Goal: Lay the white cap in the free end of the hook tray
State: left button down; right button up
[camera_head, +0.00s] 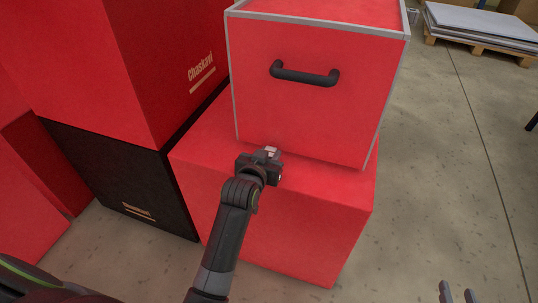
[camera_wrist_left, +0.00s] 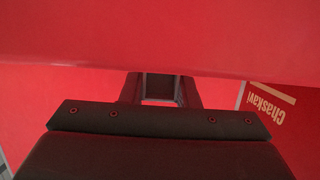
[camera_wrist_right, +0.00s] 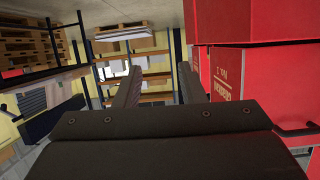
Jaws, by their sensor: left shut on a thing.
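My left gripper (camera_head: 270,155) is in front of the lower part of a red box with a black handle, above the red block under it. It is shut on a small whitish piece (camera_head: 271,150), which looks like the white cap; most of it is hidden. In the left wrist view the fingers (camera_wrist_left: 160,100) stand close to a red surface, and little shows between them. My right gripper (camera_head: 458,295) is at the bottom right edge of the head view. In the right wrist view its fingers (camera_wrist_right: 160,90) are apart with nothing between them. The hook tray cannot be made out.
The red box (camera_head: 310,115) with grey edges and a black handle (camera_head: 304,74) stands on a wider red block (camera_head: 290,235). Red and black boxes (camera_head: 130,180) stand to the left. A pallet with sheets (camera_head: 480,25) is at the back right.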

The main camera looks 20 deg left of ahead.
pick_arm(q)
jog(key=shift+f, duration=0.1)
jog(key=c, duration=1.1)
grip_release()
